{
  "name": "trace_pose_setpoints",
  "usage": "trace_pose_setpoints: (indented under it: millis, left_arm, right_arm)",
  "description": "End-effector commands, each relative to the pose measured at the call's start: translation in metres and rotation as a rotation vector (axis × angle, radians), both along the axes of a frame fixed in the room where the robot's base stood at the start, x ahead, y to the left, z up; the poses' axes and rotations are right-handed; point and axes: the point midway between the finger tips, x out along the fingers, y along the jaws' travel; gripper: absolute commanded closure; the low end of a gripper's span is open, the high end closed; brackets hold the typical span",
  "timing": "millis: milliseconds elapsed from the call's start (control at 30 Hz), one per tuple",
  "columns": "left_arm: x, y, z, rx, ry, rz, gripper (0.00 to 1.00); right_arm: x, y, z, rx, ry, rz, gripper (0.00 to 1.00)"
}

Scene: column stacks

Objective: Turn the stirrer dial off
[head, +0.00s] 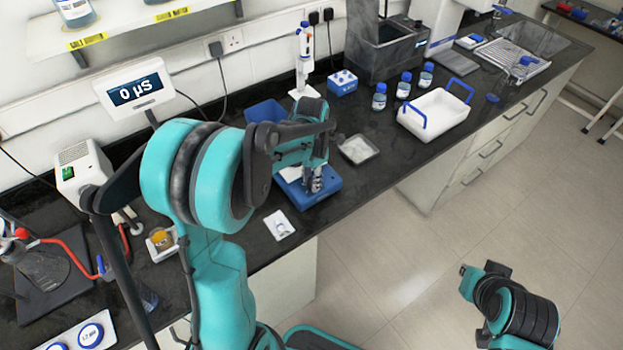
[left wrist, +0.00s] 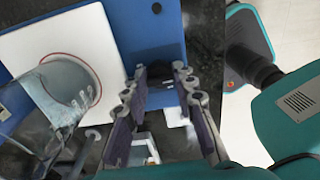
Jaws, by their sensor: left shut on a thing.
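A clear glass vessel (left wrist: 50,100) is over the plate. The dark dial (left wrist: 165,74) is on the blue front face, between my left fingertips. My left gripper (head: 313,187) is shut on the dial; it also shows in the left wrist view (left wrist: 160,78). The dial's pointer mark cannot be made out.
A grey weighing tray (head: 358,149) lies right of the stirrer, and a white card (head: 279,225) lies to its left. Behind are a blue bin (head: 266,112) and a pipette stand (head: 304,60). Further right are blue-capped bottles (head: 403,85) and a white tray (head: 434,115).

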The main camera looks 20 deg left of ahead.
Motion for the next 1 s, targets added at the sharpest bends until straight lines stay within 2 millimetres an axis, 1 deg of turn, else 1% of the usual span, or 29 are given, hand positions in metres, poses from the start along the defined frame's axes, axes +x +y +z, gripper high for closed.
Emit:
trace_pose_setpoints:
  millis: [333, 367, 400, 667, 767, 867, 1000]
  left_arm:
    - [0.000, 0.000, 0.000, 0.000, 0.000, 0.003, 1.00]
    - [0.000, 0.000, 0.000, 0.000, 0.000, 0.003, 0.68]
    - [0.000, 0.000, 0.000, 0.000, 0.000, 0.003, 0.64]
    - [0.000, 0.000, 0.000, 0.000, 0.000, 0.002, 0.64]
    - [0.000, 0.000, 0.006, 0.000, 0.000, 0.002, 0.64]
    - [0.000, 0.000, 0.019, 0.000, 0.000, 0.002, 0.64]
    - [0.000, 0.000, 0.049, 0.000, 0.000, 0.002, 0.64]
  right_arm:
    - [0.000, 0.000, 0.000, 0.000, 0.000, 0.000, 1.00]
    - [0.000, 0.000, 0.000, 0.000, 0.000, 0.000, 1.00]
    - [0.000, 0.000, 0.000, 0.000, 0.000, 0.000, 1.00]
    - [0.000, 0.000, 0.000, 0.000, 0.000, 0.000, 1.00]
    - [0.000, 0.000, 0.000, 0.000, 0.000, 0.000, 1.00]
    - [0.000, 0.000, 0.000, 0.000, 0.000, 0.000, 1.00]
    - [0.000, 0.000, 0.000, 0.000, 0.000, 0.000, 1.00]
